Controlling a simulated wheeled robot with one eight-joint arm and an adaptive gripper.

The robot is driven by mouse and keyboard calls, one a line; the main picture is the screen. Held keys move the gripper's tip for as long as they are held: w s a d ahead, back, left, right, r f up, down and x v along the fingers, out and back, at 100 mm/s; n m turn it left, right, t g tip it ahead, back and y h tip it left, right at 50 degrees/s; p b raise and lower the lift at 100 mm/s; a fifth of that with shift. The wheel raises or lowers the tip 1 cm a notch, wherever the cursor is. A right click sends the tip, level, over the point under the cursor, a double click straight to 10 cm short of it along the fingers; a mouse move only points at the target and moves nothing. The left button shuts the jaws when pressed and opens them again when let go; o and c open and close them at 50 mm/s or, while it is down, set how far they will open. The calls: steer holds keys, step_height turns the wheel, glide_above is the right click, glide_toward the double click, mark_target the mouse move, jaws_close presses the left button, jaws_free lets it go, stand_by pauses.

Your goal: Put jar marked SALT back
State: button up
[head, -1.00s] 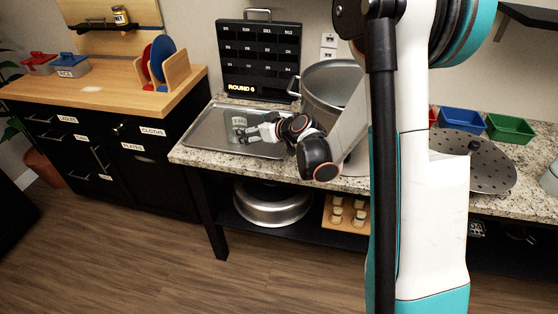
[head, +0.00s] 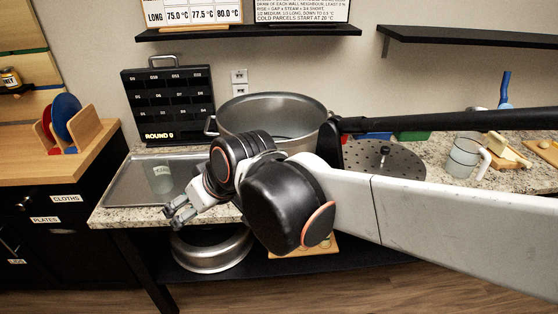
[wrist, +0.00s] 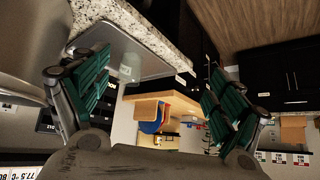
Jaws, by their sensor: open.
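A clear jar with a pale label (head: 162,178) stands upright on the metal tray (head: 125,192) on the granite counter; I cannot read its label. It also shows in the wrist view (wrist: 130,68), on the tray near its edge. A small jar with a yellow-and-dark label (head: 10,77) stands on the wall shelf at far left, its wording too small to read. I cannot tell which jar is marked SALT. My gripper (head: 176,212) is open and empty, by the front edge of the counter, apart from the clear jar. Its spread green-padded fingers show in the wrist view (wrist: 158,82).
A big stockpot (head: 275,112) stands behind my arm, with a black ROUND board (head: 168,105) to its left. A perforated lid (head: 395,162) and a mug (head: 463,158) are on the right. The wooden counter (head: 95,160) at left holds a plate rack.

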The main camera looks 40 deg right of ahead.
steer(key=s+d+f+m+h, duration=0.1)
steer(key=s, duration=0.7)
steer(key=shift+d+g, duration=0.25)
steer(key=shift+g, duration=0.15)
steer(key=shift+c, duration=0.6)
